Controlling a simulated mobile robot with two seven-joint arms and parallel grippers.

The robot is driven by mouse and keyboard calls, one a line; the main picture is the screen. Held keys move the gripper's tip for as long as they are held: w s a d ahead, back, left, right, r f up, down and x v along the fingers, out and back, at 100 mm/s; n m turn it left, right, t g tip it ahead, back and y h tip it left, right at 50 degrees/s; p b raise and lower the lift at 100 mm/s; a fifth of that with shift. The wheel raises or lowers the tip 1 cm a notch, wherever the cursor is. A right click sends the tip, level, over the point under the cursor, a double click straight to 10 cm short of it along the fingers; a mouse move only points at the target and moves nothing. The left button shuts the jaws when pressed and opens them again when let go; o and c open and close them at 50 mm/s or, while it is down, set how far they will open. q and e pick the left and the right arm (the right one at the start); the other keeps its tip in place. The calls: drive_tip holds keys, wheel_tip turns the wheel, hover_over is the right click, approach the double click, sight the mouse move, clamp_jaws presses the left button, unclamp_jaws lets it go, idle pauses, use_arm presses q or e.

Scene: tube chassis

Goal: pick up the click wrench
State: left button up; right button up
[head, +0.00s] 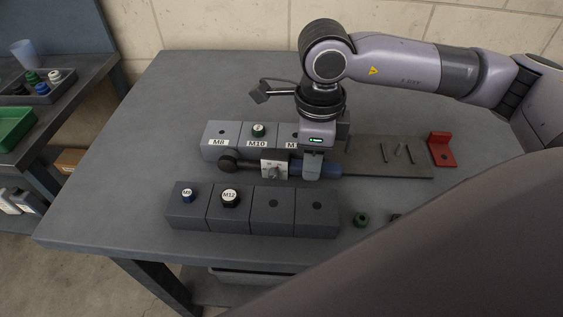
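The click wrench lies roughly level between two rows of blocks. Its round black head (228,162) is at the left, a dark shaft runs right, and its blue handle (331,170) shows beside my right gripper. My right gripper (312,170) comes down from above at the handle, and a finger covers part of it. Whether the fingers are closed on the handle cannot be told from here. A pale square plate with a small knob (274,169) sits at the shaft. My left gripper is not in view.
Grey blocks marked M8 and M10 (219,143) stand behind the wrench. Dark blocks (273,212) with M12 and another capped socket stand in front. A dark plate with pins (380,170) and a red bracket (441,150) lie right. The table's left side (120,180) is clear.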

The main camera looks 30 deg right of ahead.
drive_tip(key=shift+f, duration=0.15)
clamp_jaws()
drive_tip(key=shift+r, duration=0.55)
wheel_tip(320, 180, up, 19)
drive_tip(key=p, duration=0.2)
